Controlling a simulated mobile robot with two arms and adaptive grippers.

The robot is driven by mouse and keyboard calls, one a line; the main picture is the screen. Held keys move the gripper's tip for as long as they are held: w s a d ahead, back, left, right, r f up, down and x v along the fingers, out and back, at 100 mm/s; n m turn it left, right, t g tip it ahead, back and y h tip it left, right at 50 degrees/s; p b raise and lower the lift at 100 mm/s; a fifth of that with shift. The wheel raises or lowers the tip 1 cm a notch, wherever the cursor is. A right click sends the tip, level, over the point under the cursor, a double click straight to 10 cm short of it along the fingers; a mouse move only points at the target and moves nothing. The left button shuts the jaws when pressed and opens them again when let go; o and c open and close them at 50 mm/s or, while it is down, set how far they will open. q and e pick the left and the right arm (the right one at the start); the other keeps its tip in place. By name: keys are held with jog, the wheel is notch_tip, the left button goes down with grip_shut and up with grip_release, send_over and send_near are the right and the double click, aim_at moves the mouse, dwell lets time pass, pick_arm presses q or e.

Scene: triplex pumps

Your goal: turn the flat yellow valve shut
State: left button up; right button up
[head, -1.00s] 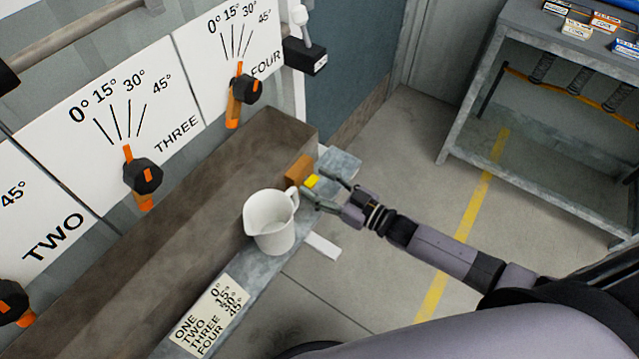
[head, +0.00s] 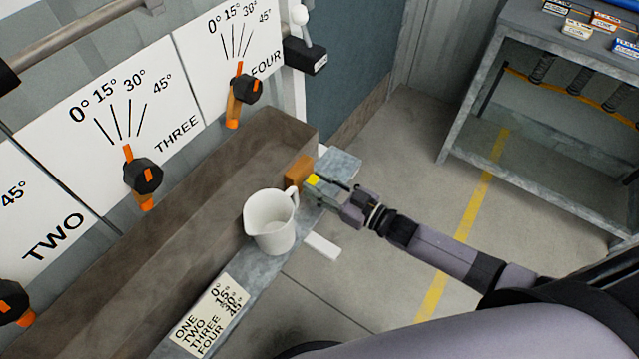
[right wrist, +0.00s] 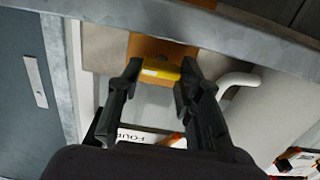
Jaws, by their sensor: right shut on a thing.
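The flat yellow valve (head: 313,180) sits on the near side of a small orange-brown block (head: 298,172) at the ledge behind the white pitcher. My right gripper (head: 326,186) has its fingers on either side of the yellow valve and is shut on it. The right wrist view shows the yellow valve (right wrist: 160,70) between the two black fingertips, with the orange-brown block (right wrist: 160,48) behind it. My left gripper is not in view.
A white pitcher (head: 269,226) stands on the grey ledge (head: 338,166) just left of my right gripper. Orange-and-black dials, THREE (head: 143,176) and FOUR (head: 247,90), are on the wall panels. A grey shelf (head: 545,150) stands at right; the floor between is clear.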

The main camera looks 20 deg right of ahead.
jog(key=shift+n, duration=0.3)
jog(key=n, duration=0.3)
jog(key=shift+n, duration=0.3)
jog(key=n, duration=0.4)
jog(key=shift+s+a+f+n+b, duration=0.1)
jog(key=shift+f+n+b, duration=0.05)
jog(key=shift+n+b, duration=0.15)
jog(key=n+b, duration=0.1)
jog(key=n, duration=0.3)
jog(key=shift+f+n, duration=0.1)
jog(key=shift+n, duration=0.2)
jog(key=shift+n+b, duration=0.8)
jog(key=shift+n, duration=1.4)
jog(key=o, duration=1.2)
jog(key=shift+s, duration=0.1)
jog(key=shift+c, duration=0.2)
